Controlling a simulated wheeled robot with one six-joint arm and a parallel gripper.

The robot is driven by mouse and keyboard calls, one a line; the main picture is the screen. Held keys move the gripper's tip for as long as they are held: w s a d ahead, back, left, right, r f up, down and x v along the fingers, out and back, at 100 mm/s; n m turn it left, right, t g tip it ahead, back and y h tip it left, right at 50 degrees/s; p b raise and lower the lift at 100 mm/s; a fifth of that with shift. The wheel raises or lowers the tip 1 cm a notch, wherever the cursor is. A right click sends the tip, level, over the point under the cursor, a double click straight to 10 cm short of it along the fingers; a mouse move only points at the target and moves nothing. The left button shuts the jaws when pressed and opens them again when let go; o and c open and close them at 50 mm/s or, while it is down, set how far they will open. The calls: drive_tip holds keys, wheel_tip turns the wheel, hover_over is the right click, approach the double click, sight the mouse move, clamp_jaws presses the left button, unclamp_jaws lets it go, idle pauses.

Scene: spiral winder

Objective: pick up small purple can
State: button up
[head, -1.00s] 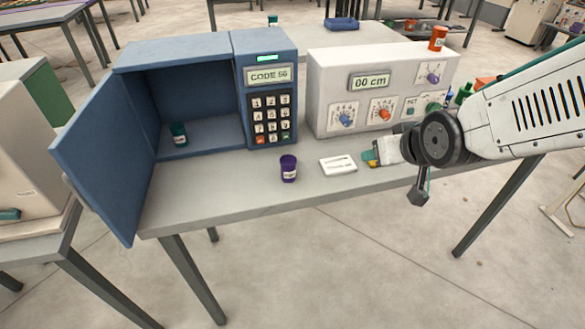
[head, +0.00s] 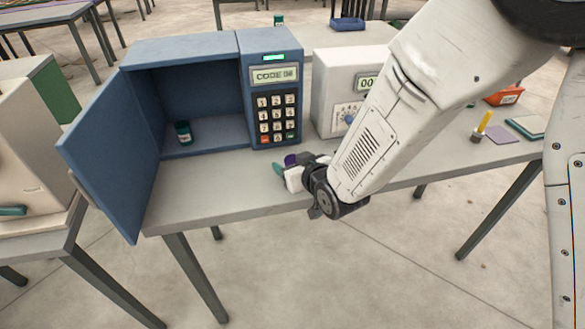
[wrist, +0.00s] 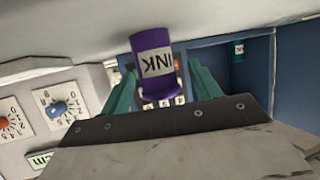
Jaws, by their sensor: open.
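The small purple can (head: 290,160) stands on the table in front of the keypad box, mostly hidden behind my gripper (head: 284,171) in the head view. In the wrist view the purple can (wrist: 151,54) has a white "INK" label and appears inverted. There it sits between the two teal fingers of my gripper (wrist: 163,76), its near end close to the gripper body. The fingers are open, one on each side of the can. Some gap shows beside it; I cannot tell whether either finger touches it.
A blue box (head: 187,50) with its door open holds a small dark green can (head: 183,132). Its keypad (head: 277,118) rises just behind my gripper. A white dial box (head: 330,85) is partly hidden by my arm. The table's front left is clear.

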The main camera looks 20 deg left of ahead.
drive_tip(key=shift+x, duration=1.1)
drive_tip(key=c, duration=1.1)
